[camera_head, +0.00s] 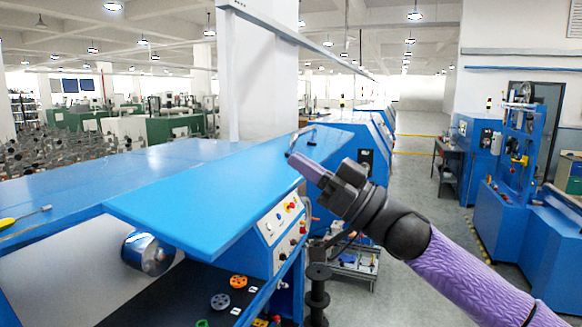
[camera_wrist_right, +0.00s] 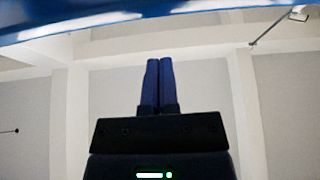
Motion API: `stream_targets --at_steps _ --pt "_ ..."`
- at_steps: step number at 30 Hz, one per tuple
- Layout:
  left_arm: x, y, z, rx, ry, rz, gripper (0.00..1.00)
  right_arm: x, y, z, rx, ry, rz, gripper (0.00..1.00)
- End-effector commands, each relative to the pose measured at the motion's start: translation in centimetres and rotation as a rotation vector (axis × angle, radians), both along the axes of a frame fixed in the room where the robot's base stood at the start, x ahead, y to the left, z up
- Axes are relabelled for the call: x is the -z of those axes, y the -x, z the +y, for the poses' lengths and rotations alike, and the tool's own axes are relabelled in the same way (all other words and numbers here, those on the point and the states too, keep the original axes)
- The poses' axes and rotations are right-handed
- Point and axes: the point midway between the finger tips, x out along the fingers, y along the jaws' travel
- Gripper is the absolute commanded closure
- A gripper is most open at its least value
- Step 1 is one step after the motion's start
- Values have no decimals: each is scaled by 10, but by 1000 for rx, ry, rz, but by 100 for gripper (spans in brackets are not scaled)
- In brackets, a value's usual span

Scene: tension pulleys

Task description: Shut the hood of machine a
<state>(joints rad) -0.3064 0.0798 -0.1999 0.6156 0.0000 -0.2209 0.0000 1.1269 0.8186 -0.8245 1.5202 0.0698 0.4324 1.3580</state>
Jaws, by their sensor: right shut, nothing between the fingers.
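The blue hood (camera_head: 205,202) of the machine in front slopes over the machine's open front, and the inside shows below its lower edge. A small curved handle (camera_head: 302,134) stands near the hood's far right corner. My right gripper (camera_head: 291,157) is at the hood's right edge, just below the handle. Whether it touches the hood I cannot tell. In the right wrist view its two fingers (camera_wrist_right: 158,84) are together and empty, and a blue edge (camera_wrist_right: 90,22), likely the hood's, crosses the top. My left gripper is not in view.
A metal roller (camera_head: 147,253) and coloured pulleys, one of them orange (camera_head: 238,282), are inside the machine. A control panel (camera_head: 282,219) is on its right side. A screwdriver (camera_head: 22,218) lies at the left. The aisle (camera_head: 420,190) to the right is open, with another blue machine (camera_head: 515,200) beyond.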

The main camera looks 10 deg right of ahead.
Motion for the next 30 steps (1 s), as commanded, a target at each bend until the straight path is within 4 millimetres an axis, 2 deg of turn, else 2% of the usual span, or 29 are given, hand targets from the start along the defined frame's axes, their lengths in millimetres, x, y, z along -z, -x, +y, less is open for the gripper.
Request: stream_targets --at_steps 1,2,3,4,9,22,26,30 --pt "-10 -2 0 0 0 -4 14 -11 -5 8 -2 -2 -1 100" --pt "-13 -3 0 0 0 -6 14 -13 -7 13 -2 0 -1 100" --pt "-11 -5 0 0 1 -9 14 2 -8 12 0 0 5 100" --pt "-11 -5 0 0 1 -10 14 8 -9 12 0 0 5 100" --pt "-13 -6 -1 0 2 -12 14 28 -10 15 0 0 2 100" --pt "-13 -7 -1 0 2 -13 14 35 -10 15 2 1 -1 100" --pt "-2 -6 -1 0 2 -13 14 46 -9 13 2 -10 -5 100" --pt "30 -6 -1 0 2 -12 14 77 -6 9 1 -40 -25 100"
